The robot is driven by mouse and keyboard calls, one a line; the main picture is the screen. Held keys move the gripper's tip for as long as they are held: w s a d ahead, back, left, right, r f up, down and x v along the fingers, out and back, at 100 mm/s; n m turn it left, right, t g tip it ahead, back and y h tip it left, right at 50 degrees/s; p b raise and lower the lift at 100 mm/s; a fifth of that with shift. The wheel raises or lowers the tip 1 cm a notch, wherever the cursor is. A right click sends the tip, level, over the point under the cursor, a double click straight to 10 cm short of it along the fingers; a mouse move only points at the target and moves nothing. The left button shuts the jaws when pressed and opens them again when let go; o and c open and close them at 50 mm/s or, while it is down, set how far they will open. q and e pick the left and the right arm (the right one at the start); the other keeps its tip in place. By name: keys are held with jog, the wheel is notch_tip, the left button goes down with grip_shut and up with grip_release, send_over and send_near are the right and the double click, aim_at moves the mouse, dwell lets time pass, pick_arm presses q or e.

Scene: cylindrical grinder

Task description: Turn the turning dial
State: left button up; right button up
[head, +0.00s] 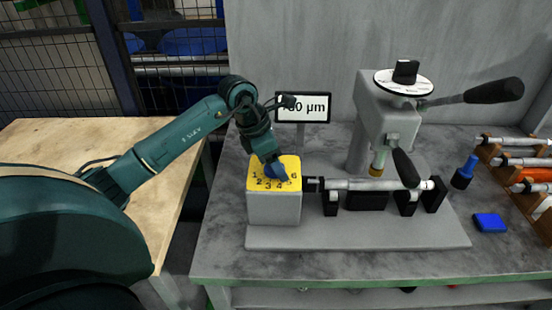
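A blue dial (280,174) sits on the yellow top plate (258,169) of a grey box at the left end of the grinder. Numbers are printed around it; 1 to 4 and 6 are legible. My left gripper (272,160) reaches down onto the dial from above and covers part of it. Its fingers are too small and hidden to tell whether they grip the dial. A second dial, a black knob on a white marked disc (389,82), is on top of the grinder head. My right gripper is not in view.
A small display (302,107) behind the box shows a partly covered reading in µm. A workpiece bar (362,184) lies across black supports to the right. A black-handled lever (492,91) sticks out right. A blue block (490,222) and a rack of rods (515,182) are at the right.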

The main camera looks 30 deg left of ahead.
pick_arm(q)
jog(key=shift+c, duration=0.5)
jog(key=c, duration=0.9)
jog(key=shift+o, duration=0.2)
